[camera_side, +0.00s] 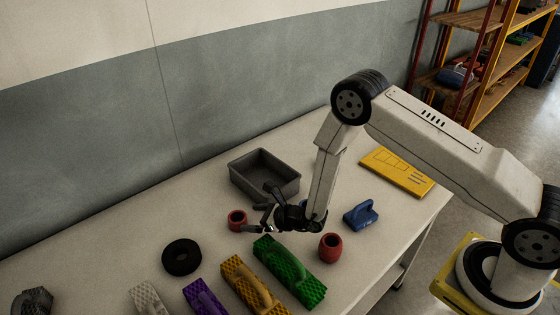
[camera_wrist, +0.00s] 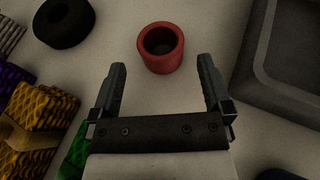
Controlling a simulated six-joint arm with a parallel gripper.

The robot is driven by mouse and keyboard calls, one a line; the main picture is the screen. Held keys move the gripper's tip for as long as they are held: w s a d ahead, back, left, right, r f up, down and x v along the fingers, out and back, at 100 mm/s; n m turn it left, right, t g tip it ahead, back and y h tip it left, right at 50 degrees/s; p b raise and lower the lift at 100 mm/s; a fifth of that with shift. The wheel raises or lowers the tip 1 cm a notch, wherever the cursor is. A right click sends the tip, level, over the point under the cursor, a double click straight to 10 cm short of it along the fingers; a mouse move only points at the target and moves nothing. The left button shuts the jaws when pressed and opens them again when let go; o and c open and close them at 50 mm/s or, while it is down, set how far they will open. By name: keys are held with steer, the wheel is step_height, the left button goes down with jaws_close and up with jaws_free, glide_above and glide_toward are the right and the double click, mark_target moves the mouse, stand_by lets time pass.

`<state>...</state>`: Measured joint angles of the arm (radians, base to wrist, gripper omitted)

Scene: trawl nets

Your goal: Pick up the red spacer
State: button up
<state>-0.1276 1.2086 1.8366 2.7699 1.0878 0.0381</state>
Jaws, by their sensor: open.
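The red spacer (camera_side: 236,226) is a short hollow cylinder, standing upright on the table left of my gripper in the side view. In the wrist view the red spacer (camera_wrist: 161,65) shows at the top centre, its dark opening visible. My gripper (camera_side: 258,210) is open and empty, its jaws pointing toward the spacer. In the wrist view my gripper (camera_wrist: 162,74) has one finger on each side below the spacer. The spacer lies just beyond the fingertips and is not gripped.
A grey tray (camera_side: 246,182) stands behind the gripper. A red barrel-shaped piece (camera_side: 330,250) and a blue handled piece (camera_side: 358,217) are to the right. Green (camera_side: 313,291), yellow (camera_side: 236,284) and purple (camera_side: 198,296) net pieces lie in front. A black ring (camera_side: 182,270) lies left.

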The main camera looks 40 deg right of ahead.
mark_target(230, 214)
steer(key=shift+x, duration=2.05)
steer(key=shift+f, duration=0.1)
steer(key=c, duration=1.1)
steer(key=shift+r, duration=0.7)
steer(key=s+d+r, duration=0.3)
steer(key=s+r, duration=0.8)
steer(key=s, duration=0.2)
steer(key=shift+s+r, duration=0.3)
steer(key=shift+s, duration=0.1)
